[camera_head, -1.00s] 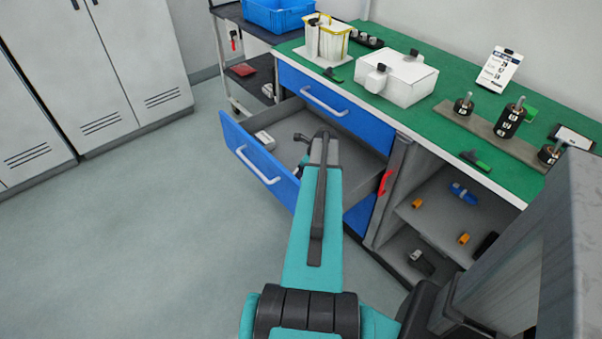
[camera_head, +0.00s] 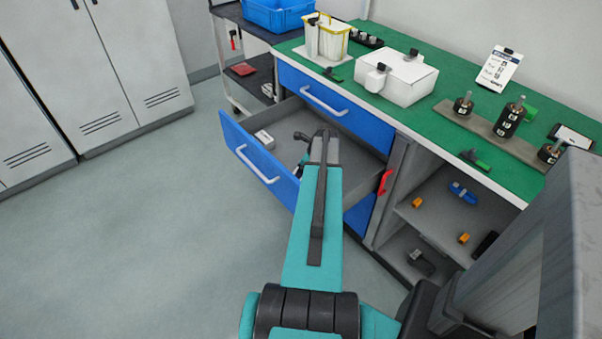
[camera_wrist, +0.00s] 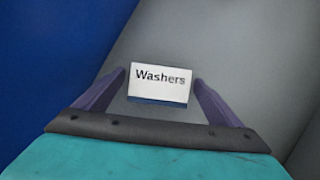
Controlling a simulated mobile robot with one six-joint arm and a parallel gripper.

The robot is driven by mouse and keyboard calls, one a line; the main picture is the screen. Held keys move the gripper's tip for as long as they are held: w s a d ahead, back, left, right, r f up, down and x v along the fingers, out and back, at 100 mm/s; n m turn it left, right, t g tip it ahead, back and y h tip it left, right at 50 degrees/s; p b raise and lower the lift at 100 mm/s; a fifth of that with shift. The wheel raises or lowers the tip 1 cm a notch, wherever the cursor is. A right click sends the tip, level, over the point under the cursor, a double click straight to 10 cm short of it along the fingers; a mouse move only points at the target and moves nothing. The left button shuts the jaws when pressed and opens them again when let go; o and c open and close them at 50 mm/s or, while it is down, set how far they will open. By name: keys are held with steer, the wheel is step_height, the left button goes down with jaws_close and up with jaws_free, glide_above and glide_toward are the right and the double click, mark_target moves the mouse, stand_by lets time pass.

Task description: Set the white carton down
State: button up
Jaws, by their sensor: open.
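In the wrist view a white carton (camera_wrist: 160,84) labelled "Washers", with a dark blue lower edge, lies between the two fingers of my gripper (camera_wrist: 159,79). The fingers stand apart, with a narrow gap showing on each side of the carton. Grey drawer floor is behind it and a blue panel is at the left. In the head view my arm reaches over the open drawer (camera_head: 350,148), and my fingers are mostly hidden behind my arm. I cannot tell whether the carton touches the drawer floor.
A small pale box (camera_head: 264,140) lies near the drawer's left end. The blue drawer front (camera_head: 240,152) and side walls bound the space. A large white box (camera_head: 405,80) stands on the green bench top (camera_head: 440,110). Open shelves (camera_head: 440,225) hold small parts; the left floor is clear.

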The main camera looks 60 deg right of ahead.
steer(key=v, duration=1.1)
steer(key=shift+r, duration=0.3)
stand_by(0.4)
